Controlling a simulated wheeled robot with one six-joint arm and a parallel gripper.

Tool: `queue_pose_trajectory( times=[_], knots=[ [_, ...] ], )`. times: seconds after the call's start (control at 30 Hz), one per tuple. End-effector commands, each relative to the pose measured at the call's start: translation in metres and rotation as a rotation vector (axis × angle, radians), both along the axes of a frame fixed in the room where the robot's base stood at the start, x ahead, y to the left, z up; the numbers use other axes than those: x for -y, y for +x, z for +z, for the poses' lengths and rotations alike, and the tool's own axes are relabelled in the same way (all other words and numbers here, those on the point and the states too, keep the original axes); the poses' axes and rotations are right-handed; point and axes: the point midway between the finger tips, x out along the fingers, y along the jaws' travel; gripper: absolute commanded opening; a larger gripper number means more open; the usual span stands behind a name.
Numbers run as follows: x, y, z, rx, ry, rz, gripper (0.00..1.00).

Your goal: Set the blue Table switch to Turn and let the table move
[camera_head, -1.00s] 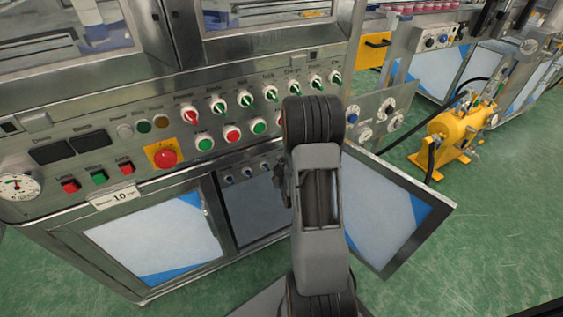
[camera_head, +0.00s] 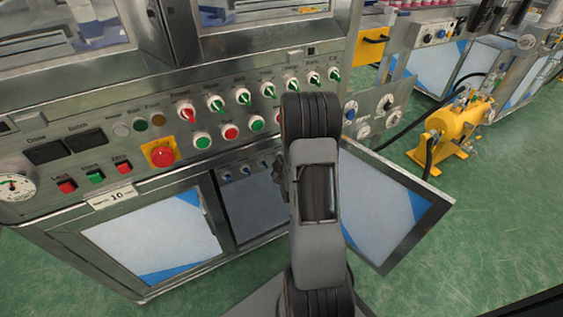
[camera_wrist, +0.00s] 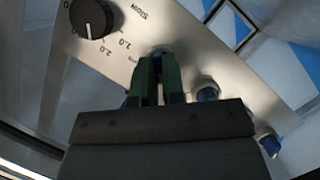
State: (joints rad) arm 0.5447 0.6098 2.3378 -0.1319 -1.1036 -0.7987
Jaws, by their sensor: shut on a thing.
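In the wrist view my gripper (camera_wrist: 158,78) has its green fingers at a metal panel (camera_wrist: 190,62), shut on a small panel switch. The fingers mostly hide that switch; a silver ring shows at their tips. Its label and setting cannot be read, so I cannot confirm that it is the blue Table switch. Two blue knobs, one nearer (camera_wrist: 207,93) and one farther (camera_wrist: 270,146), sit to the right of the fingers. A blue knob (camera_head: 350,112) shows on the side panel just right of the arm.
A black dial (camera_wrist: 92,18) marked "Slow" sits left of the fingers. The main console has a red emergency button (camera_head: 162,155) and a row of green switches. A yellow tank (camera_head: 450,130) is on the floor at right.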

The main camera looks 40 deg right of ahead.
Motion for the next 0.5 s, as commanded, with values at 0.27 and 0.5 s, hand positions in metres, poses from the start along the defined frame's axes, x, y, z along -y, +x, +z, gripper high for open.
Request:
queue_pose_trajectory(
  times=[0.27, 0.5],
  knots=[
    [-0.0005, 0.0006, 0.0009, 0.005, 0.028, 0.002, 0.0],
    [0.0005, 0.001, 0.0024, 0.026, 0.163, 0.002, 0.0]
  ],
)
